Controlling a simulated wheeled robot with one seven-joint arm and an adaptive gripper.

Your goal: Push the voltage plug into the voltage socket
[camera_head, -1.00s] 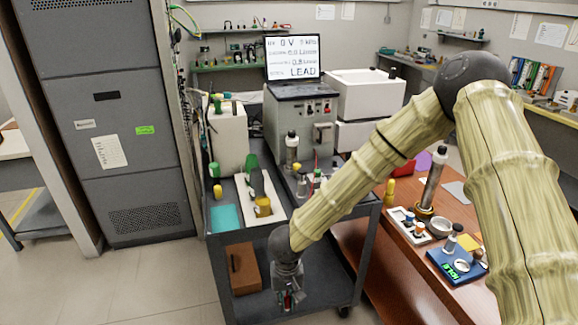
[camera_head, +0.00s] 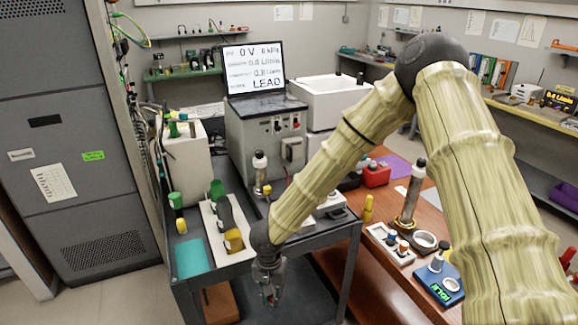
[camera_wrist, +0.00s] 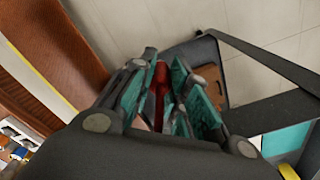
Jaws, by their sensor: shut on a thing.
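My gripper (camera_head: 268,292) hangs pointing down at the front edge of the dark cart, low in the head view. In the wrist view my gripper (camera_wrist: 165,105) has its teal finger pads closed around a slim red piece, which I take to be the voltage plug (camera_wrist: 160,78). Its lower end is hidden between the pads. A grey instrument box (camera_head: 240,140) with small fittings on its front stands at the back of the cart, under a laptop. I cannot tell which fitting is the voltage socket.
The cart (camera_head: 318,238) carries a white tray (camera_head: 236,258) with a dark and yellow part, a teal pad (camera_head: 192,258) and upright bottles. A brown bench (camera_head: 428,290) stands to the right. A tall grey cabinet (camera_head: 70,130) is at the left.

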